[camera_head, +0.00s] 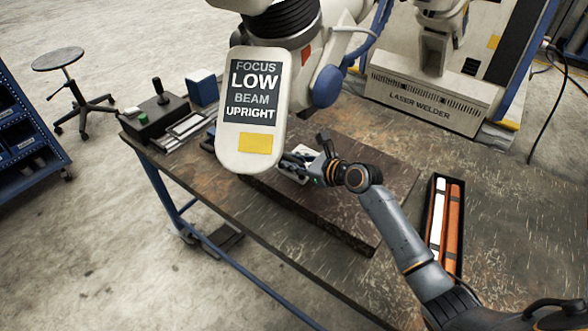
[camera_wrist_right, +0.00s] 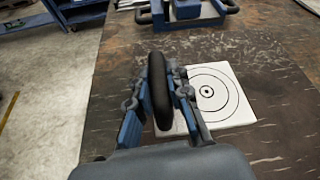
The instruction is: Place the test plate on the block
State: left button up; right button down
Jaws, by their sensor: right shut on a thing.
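The test plate (camera_wrist_right: 222,90) is a white square with black concentric circles. In the head view a bit of it (camera_head: 300,170) shows beside my right gripper (camera_head: 296,162). In the right wrist view my right gripper (camera_wrist_right: 160,100) is shut on a dark upright bar (camera_wrist_right: 159,85), which looks like the plate's grip. The block (camera_head: 345,190) is a wide, thick brown slab on the bench. The plate is over its far left part; I cannot tell whether it touches. The sign panel hides part of this area. My left gripper is not in view.
A white sign panel (camera_head: 252,110) on an arm hangs close to my right gripper. A control box with a joystick (camera_head: 160,118) stands at the bench's left end. A tray with orange and white bars (camera_head: 445,225) lies right of the block. The laser welder (camera_head: 430,95) is behind.

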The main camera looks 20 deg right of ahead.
jog(key=shift+f, duration=1.4)
jog(key=c, duration=1.3)
grip_release()
jog(key=shift+o, duration=0.2)
jog(key=v, duration=1.2)
jog(key=shift+s, duration=0.1)
